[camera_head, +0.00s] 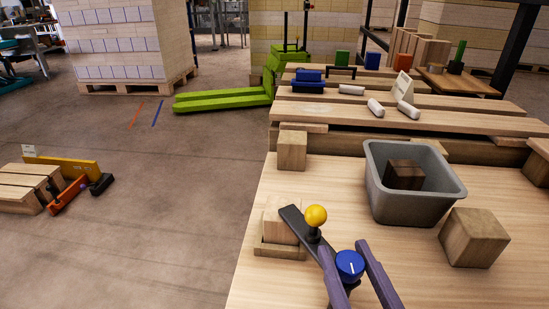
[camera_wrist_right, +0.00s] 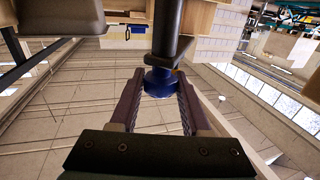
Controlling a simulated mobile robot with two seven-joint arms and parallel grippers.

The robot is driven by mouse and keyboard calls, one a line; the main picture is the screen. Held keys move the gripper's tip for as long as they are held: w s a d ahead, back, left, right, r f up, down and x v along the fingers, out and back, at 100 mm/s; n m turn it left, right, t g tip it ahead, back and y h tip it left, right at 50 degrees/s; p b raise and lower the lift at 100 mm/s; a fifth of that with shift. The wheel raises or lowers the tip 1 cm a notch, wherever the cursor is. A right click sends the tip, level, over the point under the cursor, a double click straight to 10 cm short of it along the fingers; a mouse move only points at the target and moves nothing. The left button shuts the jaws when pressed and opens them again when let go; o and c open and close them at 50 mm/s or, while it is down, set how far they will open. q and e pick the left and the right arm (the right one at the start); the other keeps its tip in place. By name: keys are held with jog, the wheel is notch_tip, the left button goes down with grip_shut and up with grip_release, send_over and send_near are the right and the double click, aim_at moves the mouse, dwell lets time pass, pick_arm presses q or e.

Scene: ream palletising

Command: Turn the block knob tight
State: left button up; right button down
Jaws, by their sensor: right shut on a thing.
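The blue block knob (camera_head: 350,264), with a white line on its top, stands over the near part of the wooden table. The line points nearly away from me. My right gripper (camera_head: 342,249) is shut on the knob, with one purple finger on each side. The wrist view shows the blue knob (camera_wrist_right: 158,83) between the fingertips (camera_wrist_right: 158,74), on a dark post. Beside it are a dark bar (camera_head: 298,222) and a yellow ball (camera_head: 316,215). A pale wooden block (camera_head: 278,228) stands at the bar's far end. My left gripper is not in view.
A grey bin (camera_head: 388,205) holding a dark block (camera_head: 404,174) stands right of the knob. Wooden blocks stand at the bin's right (camera_head: 473,237) and farther back (camera_head: 291,150). Raised planks (camera_head: 420,118) cross behind. The near right tabletop is clear.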

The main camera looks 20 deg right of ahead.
aim_at(355, 279)
dwell(0.3)
jog(key=shift+c, duration=1.8)
grip_release()
jog(key=shift+s, duration=0.1)
jog(key=v, duration=0.7)
jog(key=shift+s+p, duration=0.2)
jog(key=shift+p, duration=0.1)
